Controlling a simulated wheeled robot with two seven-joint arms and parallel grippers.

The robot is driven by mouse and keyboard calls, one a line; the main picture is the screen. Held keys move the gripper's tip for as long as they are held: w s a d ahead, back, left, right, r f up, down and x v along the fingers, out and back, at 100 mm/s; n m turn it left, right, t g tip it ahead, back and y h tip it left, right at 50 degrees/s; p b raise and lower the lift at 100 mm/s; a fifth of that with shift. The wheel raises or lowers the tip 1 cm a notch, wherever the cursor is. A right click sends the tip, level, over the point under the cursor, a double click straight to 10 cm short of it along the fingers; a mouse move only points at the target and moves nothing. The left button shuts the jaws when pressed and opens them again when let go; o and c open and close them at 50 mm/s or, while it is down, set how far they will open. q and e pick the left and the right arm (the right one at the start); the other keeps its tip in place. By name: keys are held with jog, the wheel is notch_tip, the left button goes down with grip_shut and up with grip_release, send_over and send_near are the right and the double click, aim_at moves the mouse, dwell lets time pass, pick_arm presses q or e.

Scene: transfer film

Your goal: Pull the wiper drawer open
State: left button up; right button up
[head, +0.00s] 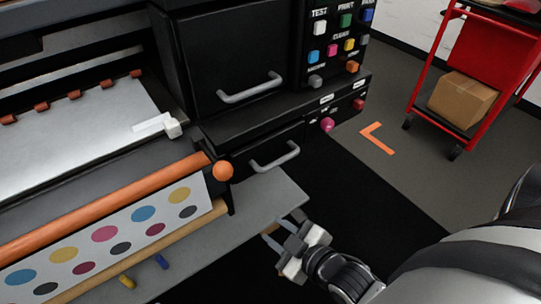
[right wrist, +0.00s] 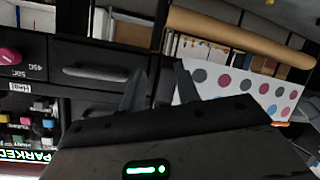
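The black printer has a lower drawer (head: 256,160) with a grey bar handle (head: 275,156), and a larger black front (head: 225,60) above it with its own handle (head: 252,88). I cannot read a wiper label on either; both fronts look closed. My right gripper (head: 280,224) is open and empty, below and apart from the lower handle. In the right wrist view its two fingers (right wrist: 158,85) stand apart with nothing between them, and a grey bar handle (right wrist: 100,72) lies to their left. My left gripper is not in view.
An orange bar with a round end knob (head: 223,170) and a dotted print (head: 105,235) lie left of the lower drawer. A grey shelf (head: 240,215) juts out below it. A pink knob (head: 327,125) sits to its right. A red cart (head: 470,75) stands farther right.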

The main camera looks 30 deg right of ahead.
jog(key=d+f+n+t+h+b, duration=0.1)
jog(key=d+f+n+t+b, duration=0.2)
jog(key=d+n, duration=0.35)
jog(key=n+t+b, duration=0.2)
jog(key=n+t, duration=0.2)
jog(key=n, duration=0.2)
send_near(282, 158)
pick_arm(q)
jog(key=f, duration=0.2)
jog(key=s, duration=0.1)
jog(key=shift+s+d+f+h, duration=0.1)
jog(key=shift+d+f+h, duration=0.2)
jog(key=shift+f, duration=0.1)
pick_arm(e)
jog(key=shift+m, duration=0.35)
jog(key=x, duration=1)
jog(key=shift+f, duration=0.4)
jog(key=shift+c, duration=0.3)
